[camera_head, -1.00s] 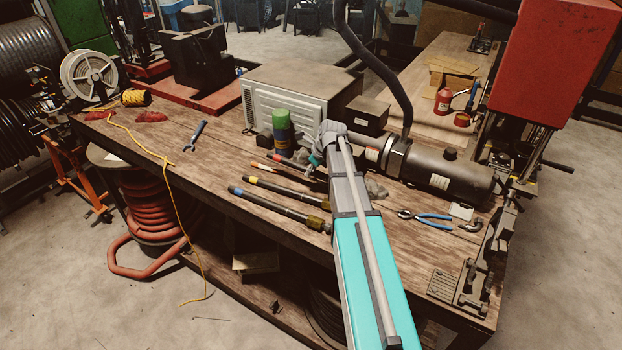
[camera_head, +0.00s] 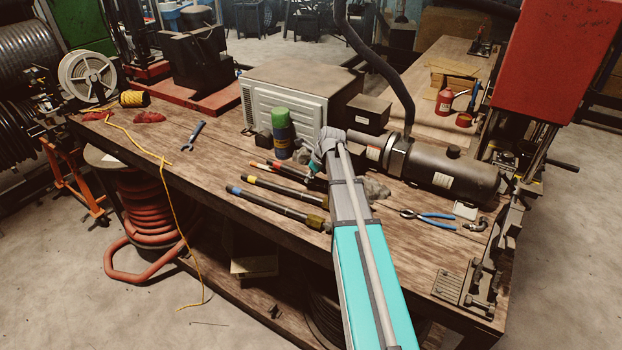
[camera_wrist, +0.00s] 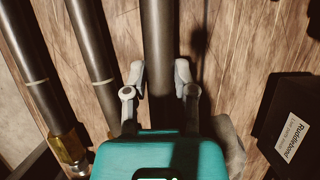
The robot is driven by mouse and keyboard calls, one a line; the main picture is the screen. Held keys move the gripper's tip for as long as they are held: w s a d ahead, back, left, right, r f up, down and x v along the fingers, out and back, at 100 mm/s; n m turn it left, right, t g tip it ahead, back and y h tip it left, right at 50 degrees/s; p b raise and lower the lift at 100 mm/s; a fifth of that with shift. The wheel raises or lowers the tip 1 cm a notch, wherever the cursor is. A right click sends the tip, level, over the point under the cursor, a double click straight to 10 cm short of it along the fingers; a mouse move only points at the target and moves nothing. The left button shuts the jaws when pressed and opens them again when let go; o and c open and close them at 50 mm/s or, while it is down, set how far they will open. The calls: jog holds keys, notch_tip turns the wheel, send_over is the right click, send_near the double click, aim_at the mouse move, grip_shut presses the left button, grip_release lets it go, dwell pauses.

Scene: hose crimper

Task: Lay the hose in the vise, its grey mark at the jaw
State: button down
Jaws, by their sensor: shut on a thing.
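My gripper (camera_head: 314,178) is shut on a dark hose with a red band (camera_head: 273,164), over the bench. In the wrist view the held hose (camera_wrist: 158,40) runs up between the two fingers (camera_wrist: 160,85). It looks slightly wider than its neighbours, with a separate shadow to its right. I see no grey mark on its visible part. Two more hoses lie to its left, one with a yellow band (camera_head: 285,190) and one with a blue band (camera_head: 275,207); each shows a pale grey ring in the wrist view. The vise (camera_head: 480,287) sits at the bench's right front corner.
A green-topped canister (camera_head: 282,133) and a vented grey box (camera_head: 295,95) stand behind the hoses. A dark cylindrical machine (camera_head: 450,170) lies to the right. Blue-handled pliers (camera_head: 428,217) lie between it and the vise. A small labelled dark box (camera_wrist: 292,125) is right of my gripper.

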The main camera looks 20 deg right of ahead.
jog(key=shift+f+b, duration=0.6)
jog(key=shift+b, duration=0.05)
jog(key=shift+c, duration=2.2)
grip_release()
jog(key=shift+r, duration=0.2)
jog(key=shift+r+p, duration=0.7)
jog(key=shift+p, duration=0.2)
jog(key=p+v, duration=1)
jog(key=v, duration=0.1)
jog(key=shift+s+r, duration=0.15)
jog(key=shift+r, duration=0.05)
jog(key=shift+d+p, duration=0.1)
jog(key=shift+p, duration=0.2)
